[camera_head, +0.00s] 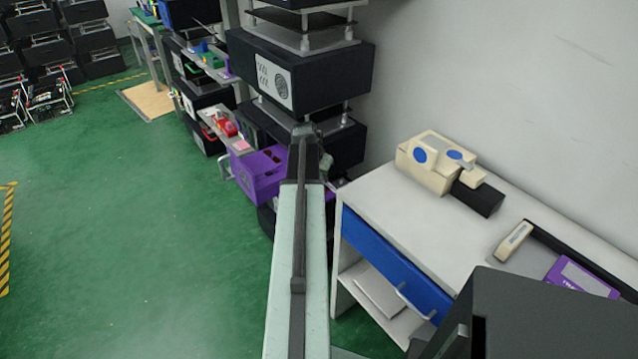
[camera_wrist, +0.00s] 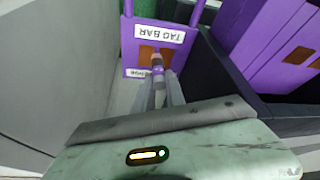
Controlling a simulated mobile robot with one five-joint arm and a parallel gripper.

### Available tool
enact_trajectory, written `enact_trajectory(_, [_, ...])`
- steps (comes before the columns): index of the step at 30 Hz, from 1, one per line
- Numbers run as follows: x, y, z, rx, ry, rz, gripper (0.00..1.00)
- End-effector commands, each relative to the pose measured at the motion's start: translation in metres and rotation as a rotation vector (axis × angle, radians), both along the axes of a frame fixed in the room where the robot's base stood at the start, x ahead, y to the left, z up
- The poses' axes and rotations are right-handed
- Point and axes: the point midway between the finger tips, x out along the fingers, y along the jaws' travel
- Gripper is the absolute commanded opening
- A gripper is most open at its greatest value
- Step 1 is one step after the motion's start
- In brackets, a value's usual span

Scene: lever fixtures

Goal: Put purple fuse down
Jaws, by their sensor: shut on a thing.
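In the wrist view my gripper (camera_wrist: 160,84) has its two grey fingers closed together on a small, short grey cylinder with a purple band, which I take to be the purple fuse (camera_wrist: 157,64). The fuse is in front of a purple panel (camera_wrist: 133,48) with brown patches and a white label that reads "TAG BAR" upside down. I cannot tell whether the fuse touches the panel. In the head view my arm reaches away toward the shelf rack, and the fingers and the fuse are hidden or too small to make out.
A purple crate (camera_head: 255,172) stands left of my arm, beside a rack of black boxes (camera_head: 325,75). A white desk (camera_head: 425,215) with a blue drawer and a cream device (camera_head: 430,162) is on the right.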

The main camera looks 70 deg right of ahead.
Motion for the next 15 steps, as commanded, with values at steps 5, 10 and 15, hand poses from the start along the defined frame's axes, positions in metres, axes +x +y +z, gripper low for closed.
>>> enact_trajectory(5, [0.0003,0.0002,-0.0005,0.000,0.000,0.000,0.00])
enact_trajectory(10, [0.0006,0.0003,-0.0017,0.000,0.000,0.001,0.37])
enact_trajectory(15, [0.0009,0.0004,-0.0016,0.000,0.000,0.001,0.37])
